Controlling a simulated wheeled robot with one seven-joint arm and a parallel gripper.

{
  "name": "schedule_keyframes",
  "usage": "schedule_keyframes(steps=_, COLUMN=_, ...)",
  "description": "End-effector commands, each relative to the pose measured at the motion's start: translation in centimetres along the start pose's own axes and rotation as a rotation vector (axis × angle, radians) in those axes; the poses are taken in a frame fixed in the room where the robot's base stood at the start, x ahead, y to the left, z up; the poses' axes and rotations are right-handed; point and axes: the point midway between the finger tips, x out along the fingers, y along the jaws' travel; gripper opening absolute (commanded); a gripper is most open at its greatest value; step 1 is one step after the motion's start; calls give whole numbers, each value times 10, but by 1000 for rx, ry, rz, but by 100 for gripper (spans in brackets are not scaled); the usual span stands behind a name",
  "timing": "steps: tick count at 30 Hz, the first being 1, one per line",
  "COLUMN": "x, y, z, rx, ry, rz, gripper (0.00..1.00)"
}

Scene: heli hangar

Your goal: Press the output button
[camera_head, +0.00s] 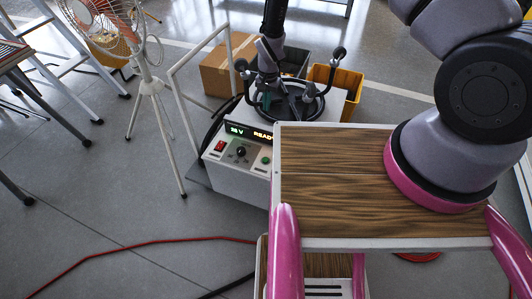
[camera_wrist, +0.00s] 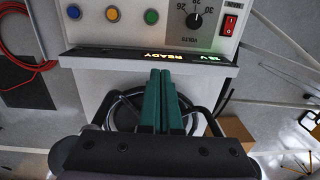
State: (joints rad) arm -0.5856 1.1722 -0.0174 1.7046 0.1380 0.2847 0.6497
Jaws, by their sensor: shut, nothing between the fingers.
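A pale power unit with a control panel (camera_head: 236,158) stands on the floor left of my wooden top. Its display (camera_head: 249,131) is lit and shows READY. The panel shows upside down in the wrist view, with a green button (camera_wrist: 151,17), an orange button (camera_wrist: 112,14) and a blue button (camera_wrist: 74,12) in a row. I cannot read which one is labelled output. In the head view the green button (camera_head: 265,160) is right of the knob; my top hides the panel's right part. My gripper (camera_wrist: 163,73) is shut and empty, with teal fingers over the unit, apart from the buttons.
A black knob (camera_wrist: 194,21) and a red switch (camera_wrist: 230,24) share the panel. Black cable and handles (camera_head: 325,82) lie around the unit's top. A yellow bin (camera_head: 346,79) and a cardboard box (camera_head: 222,72) stand behind. A fan stand (camera_head: 154,100) is left.

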Motion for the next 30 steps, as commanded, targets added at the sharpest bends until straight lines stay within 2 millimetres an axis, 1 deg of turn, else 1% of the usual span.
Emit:
schedule_keyframes(steps=1, x=24, y=4, z=10, rx=-4, ry=-8, rz=16, gripper=0)
schedule_keyframes(steps=3, x=49, y=8, z=21, rx=-6, ry=-14, rz=31, gripper=0)
schedule_keyframes(steps=6, x=74, y=13, z=33, rx=-7, ry=-19, rz=46, gripper=0)
schedule_keyframes(steps=9, x=90, y=17, z=40, rx=-10, ry=-22, rz=55, gripper=0)
schedule_keyframes(steps=13, x=98, y=19, z=44, rx=-10, ry=-23, rz=59, gripper=0)
schedule_keyframes(steps=24, x=100, y=19, z=44, rx=-9, ry=-24, rz=59, gripper=0)
schedule_keyframes(steps=28, x=113, y=20, z=44, rx=-9, ry=-24, rz=60, gripper=0)
schedule_keyframes(steps=30, x=125, y=22, z=45, rx=-8, ry=-25, rz=61, gripper=0)
